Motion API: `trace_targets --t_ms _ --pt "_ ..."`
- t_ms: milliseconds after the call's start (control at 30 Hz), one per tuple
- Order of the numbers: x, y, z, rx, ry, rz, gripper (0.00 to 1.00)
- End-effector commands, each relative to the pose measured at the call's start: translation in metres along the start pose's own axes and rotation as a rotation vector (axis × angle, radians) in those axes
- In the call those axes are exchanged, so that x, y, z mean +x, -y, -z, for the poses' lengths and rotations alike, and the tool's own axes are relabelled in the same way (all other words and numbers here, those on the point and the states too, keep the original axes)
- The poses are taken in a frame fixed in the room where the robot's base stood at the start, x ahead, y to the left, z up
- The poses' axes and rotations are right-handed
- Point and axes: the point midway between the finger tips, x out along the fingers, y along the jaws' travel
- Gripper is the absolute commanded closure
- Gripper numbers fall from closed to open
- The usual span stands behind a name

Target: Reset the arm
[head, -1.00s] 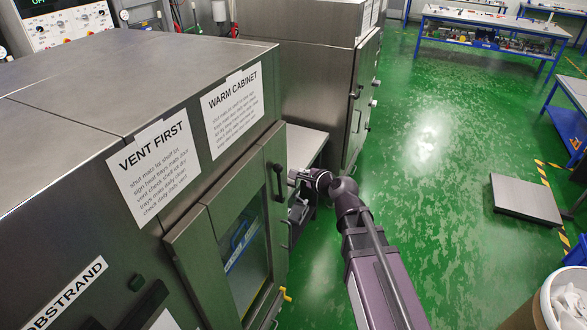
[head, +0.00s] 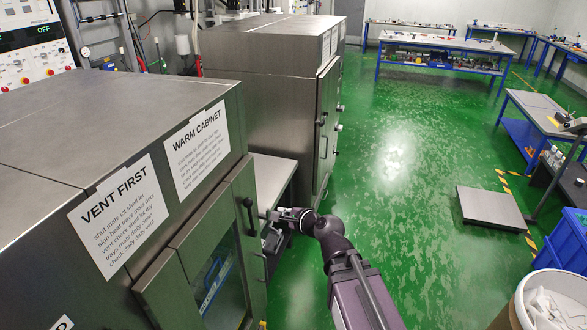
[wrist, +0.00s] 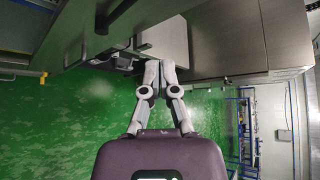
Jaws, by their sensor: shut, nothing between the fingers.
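My gripper (head: 268,222) is at the end of my purple and dark arm, beside the front of the near steel cabinet (head: 120,95). In the head view it is small and partly hidden by its own wrist. In the wrist view the two grey fingers of my gripper (wrist: 160,66) come together at the tips, with nothing held between them. The cabinet's door (head: 208,270) has a window and a dark handle (head: 249,210), close to my gripper in the picture. I cannot tell whether they touch.
A second steel cabinet (head: 262,85) stands beyond, with a pale shelf (head: 272,180) between the two. Green floor (head: 395,190) is open to the right of my arm. A floor platform (head: 489,207), a white bin (head: 530,285) and blue-framed benches (head: 440,50) stand farther right and back.

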Motion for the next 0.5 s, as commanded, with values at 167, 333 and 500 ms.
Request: trace_targets --t_ms 167,333,500 --pt "-0.001 -0.003 0.004 -0.038 -0.006 -0.021 1.00" --pt "-0.009 -0.018 0.022 -0.194 -0.029 -0.115 1.00" --pt "-0.028 -0.046 0.058 -0.464 -0.056 -0.308 1.00"
